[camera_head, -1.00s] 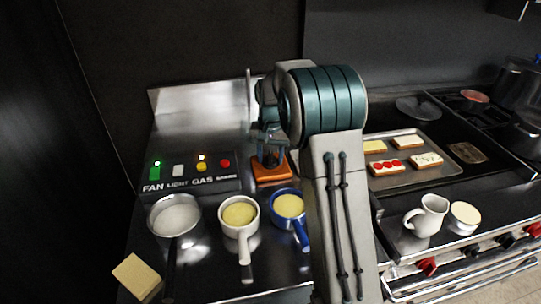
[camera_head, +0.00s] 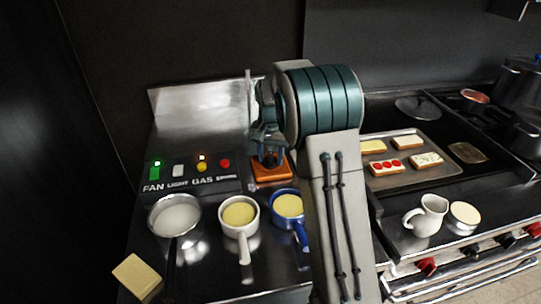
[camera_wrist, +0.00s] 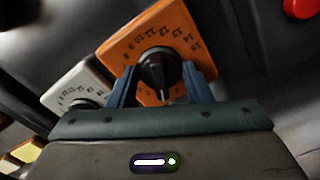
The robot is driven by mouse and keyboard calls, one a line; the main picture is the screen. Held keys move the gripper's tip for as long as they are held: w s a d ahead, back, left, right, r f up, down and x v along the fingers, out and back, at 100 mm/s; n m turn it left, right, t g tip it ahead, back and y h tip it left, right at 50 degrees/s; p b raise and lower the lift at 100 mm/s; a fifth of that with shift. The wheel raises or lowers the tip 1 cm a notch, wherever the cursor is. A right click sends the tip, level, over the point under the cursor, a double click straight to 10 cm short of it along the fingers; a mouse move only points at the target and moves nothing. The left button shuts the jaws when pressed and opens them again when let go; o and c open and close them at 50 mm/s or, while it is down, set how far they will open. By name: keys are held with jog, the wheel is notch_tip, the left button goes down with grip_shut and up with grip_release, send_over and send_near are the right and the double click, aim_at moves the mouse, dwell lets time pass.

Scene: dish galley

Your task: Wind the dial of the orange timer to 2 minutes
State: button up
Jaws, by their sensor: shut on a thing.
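The orange timer (camera_wrist: 125,45) shows in the wrist view with a numbered scale around its black dial (camera_wrist: 158,68). My gripper (camera_wrist: 160,84) is shut on the dial, with one blue finger on each side of it. The dial's pointer lies between the fingers, but I cannot read its setting because the lower scale is partly hidden. In the head view the orange timer (camera_head: 271,176) sits on the steel counter, right of the button panel, with my gripper (camera_head: 268,154) over it.
A white timer (camera_wrist: 76,82) stands left of the orange one in the wrist view. The button panel (camera_head: 190,182) is close on the left. A white pot (camera_head: 239,222) and a blue pot (camera_head: 291,222) stand in front. A tray of decorated slices (camera_head: 437,179) lies right.

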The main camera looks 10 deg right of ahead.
aim_at(270, 155)
jog(key=shift+m, duration=0.7)
dwell(2.5)
jog(key=o, duration=1)
jog(key=shift+r, duration=0.1)
notch_tip(270, 155, up, 14)
jog(key=shift+f, duration=0.15)
jog(key=shift+c, duration=0.4)
